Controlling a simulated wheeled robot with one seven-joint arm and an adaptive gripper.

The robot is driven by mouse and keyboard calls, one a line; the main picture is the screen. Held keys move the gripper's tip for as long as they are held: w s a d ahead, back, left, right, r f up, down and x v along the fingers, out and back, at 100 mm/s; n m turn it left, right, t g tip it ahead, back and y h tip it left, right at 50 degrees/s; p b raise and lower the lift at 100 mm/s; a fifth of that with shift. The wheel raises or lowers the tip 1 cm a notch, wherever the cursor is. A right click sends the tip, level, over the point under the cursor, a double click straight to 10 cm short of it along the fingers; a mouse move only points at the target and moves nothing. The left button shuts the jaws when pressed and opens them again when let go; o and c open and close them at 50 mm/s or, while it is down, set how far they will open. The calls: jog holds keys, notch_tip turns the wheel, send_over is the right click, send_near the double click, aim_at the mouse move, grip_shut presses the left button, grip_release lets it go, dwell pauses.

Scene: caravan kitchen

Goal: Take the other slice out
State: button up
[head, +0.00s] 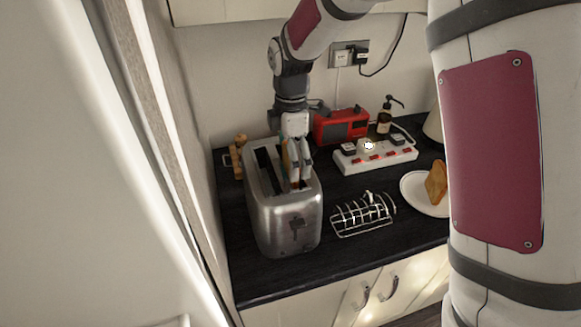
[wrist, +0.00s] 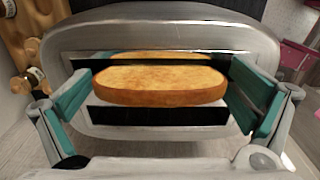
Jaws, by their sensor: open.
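A steel toaster (head: 290,225) stands on the dark counter at the left. In the wrist view, a golden-brown slice (wrist: 160,84) sticks up from a slot of the toaster (wrist: 180,132). My gripper (head: 296,178) is over the toaster's right-hand slot in the head view, pointing down. In the wrist view its teal-padded fingers (wrist: 160,100) are spread wide, one beyond each end of the slice, with gaps to it. Another toasted slice (head: 436,183) is on a white plate (head: 412,190) at the right, partly behind my arm.
A wire toast rack (head: 362,214) stands right of the toaster and looks empty. Behind it are a white power strip (head: 375,156), a red radio (head: 341,127) and a pump bottle (head: 385,119). A wooden rack (head: 237,158) stands behind the toaster's left. The wall closes in at left.

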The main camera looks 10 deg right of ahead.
jog(key=c, duration=0.8)
jog(key=shift+r, duration=0.1)
